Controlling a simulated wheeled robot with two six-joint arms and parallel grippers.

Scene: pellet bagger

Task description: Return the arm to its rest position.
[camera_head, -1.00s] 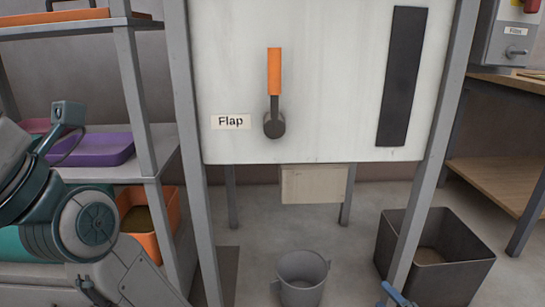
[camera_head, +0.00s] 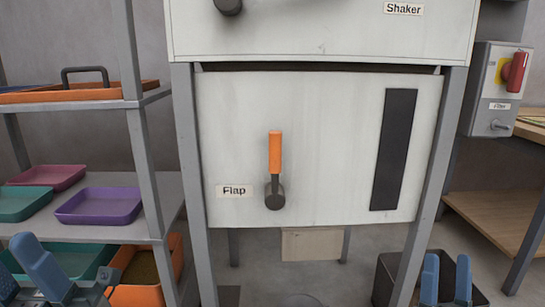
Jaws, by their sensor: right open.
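My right gripper (camera_head: 446,280) shows at the bottom right in the head view. Its two blue fingers point up and stand apart, with nothing between them. It is in front of the dark open bin (camera_head: 387,272) and hides part of it. My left gripper (camera_head: 24,275) is at the bottom left corner, in front of the lower shelf trays. Its blue fingers are partly cut off by the frame, so its opening is unclear. The flap lever (camera_head: 275,155) has its orange handle pointing up, and neither gripper touches it.
The white machine panel (camera_head: 320,160) stands between grey posts. A shelf rack at left holds a purple tray (camera_head: 100,206), a pink tray (camera_head: 48,177) and an orange tray (camera_head: 145,280). A control box (camera_head: 497,85) and wooden bench (camera_head: 490,210) are at right.

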